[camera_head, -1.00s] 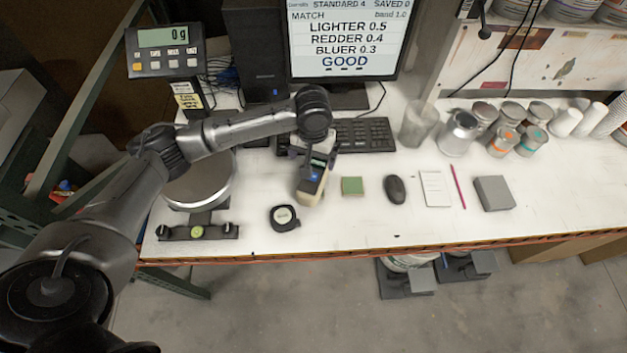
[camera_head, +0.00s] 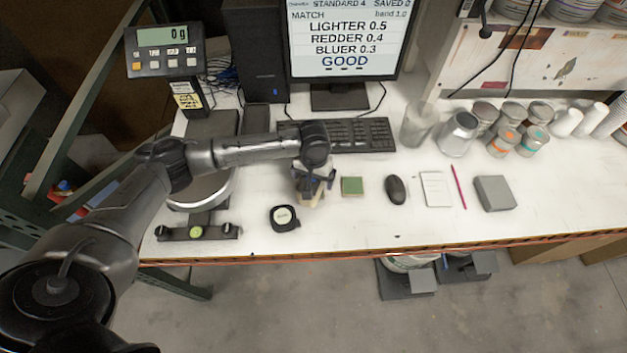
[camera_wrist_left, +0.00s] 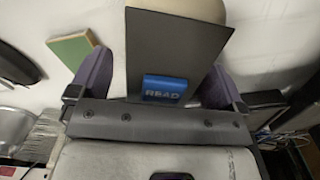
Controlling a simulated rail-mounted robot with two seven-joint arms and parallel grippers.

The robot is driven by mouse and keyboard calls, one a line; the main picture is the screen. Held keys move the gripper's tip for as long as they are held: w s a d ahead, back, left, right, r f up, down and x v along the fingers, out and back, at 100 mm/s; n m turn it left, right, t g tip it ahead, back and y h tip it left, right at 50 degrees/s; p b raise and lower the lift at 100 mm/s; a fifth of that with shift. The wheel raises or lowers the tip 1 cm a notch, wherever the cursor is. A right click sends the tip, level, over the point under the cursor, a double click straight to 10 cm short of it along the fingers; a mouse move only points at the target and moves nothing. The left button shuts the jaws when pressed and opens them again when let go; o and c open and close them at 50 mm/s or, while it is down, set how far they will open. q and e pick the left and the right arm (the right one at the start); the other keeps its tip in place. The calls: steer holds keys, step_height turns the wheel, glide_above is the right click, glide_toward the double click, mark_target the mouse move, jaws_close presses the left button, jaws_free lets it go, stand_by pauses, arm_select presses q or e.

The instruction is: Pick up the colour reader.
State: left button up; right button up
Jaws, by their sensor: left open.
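The colour reader stands on the white bench, mostly covered by my left gripper in the head view, where its pale lower end (camera_head: 309,201) shows. In the left wrist view its dark grey face (camera_wrist_left: 175,45) with a blue READ button lies between the two fingers, and a rounded cream part shows behind. My left gripper (camera_head: 315,180) is over the reader from above. It is open, with one finger on each side of the reader; a gap shows on the left side in the wrist view (camera_wrist_left: 155,75), while contact on the right is unclear. My right gripper is out of view.
The keyboard (camera_head: 350,134) is behind. A mouse (camera_head: 396,189), notepad (camera_head: 436,189) and grey box (camera_head: 494,193) lie further right. A round scale pan (camera_head: 205,191) is left.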

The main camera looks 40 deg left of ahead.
arm_select(q)
steer(key=c, duration=1.6)
steer(key=shift+o, duration=0.2)
steer(key=shift+r, duration=0.1)
